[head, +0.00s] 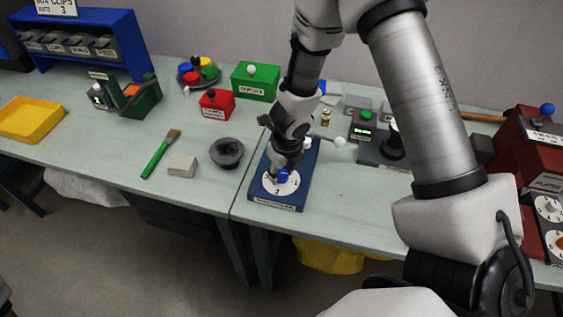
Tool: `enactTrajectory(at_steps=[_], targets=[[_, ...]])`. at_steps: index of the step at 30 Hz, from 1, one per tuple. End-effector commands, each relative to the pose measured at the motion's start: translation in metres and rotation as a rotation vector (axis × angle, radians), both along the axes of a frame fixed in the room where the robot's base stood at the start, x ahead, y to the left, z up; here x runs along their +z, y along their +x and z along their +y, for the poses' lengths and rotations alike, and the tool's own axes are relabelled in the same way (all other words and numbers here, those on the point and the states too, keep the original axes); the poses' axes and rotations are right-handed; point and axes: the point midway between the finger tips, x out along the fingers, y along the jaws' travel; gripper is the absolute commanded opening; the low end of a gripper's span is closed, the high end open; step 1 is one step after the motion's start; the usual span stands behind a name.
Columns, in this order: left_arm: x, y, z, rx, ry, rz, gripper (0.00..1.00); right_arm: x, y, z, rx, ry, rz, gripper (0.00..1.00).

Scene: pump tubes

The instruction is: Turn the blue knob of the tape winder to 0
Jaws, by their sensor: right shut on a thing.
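The tape winder (276,204) is a blue base at the front edge of the table, with a white numbered dial (270,187) on its top. The blue knob (283,176) sits at the middle of the dial. My right gripper (281,172) reaches down from above and is shut on the blue knob. The gripper and wrist hide part of the dial and the back of the winder. I cannot read where the knob points. My left gripper is not in view.
A dark round bowl (227,152) stands close to the winder's left. A rod with a white ball (339,142) sticks out to its right. A red machine (530,150) stands at the far right. The table front right of the winder is clear.

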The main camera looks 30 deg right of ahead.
Motion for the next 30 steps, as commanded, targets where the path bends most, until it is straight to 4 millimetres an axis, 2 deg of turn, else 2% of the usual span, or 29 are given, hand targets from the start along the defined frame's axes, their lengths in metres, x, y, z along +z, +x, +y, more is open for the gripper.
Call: enactTrajectory(at_steps=[7, 12, 15, 22, 30], targets=[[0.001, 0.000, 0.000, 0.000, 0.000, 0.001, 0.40, 0.001, 0.000, 0.000, 0.018, -0.002, 0.000, 0.00], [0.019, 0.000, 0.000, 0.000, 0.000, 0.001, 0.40, 0.004, -0.001, -0.001, 0.236, 0.001, 0.002, 0.00], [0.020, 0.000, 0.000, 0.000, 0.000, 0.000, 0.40, 0.001, 0.000, -0.001, 0.301, -0.001, 0.000, 0.00], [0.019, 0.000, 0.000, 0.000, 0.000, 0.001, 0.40, 0.000, 0.000, -0.001, 0.306, -0.002, -0.001, 0.00], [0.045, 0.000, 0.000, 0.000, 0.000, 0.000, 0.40, 0.004, 0.000, -0.001, 0.562, -0.001, 0.001, 0.00]])
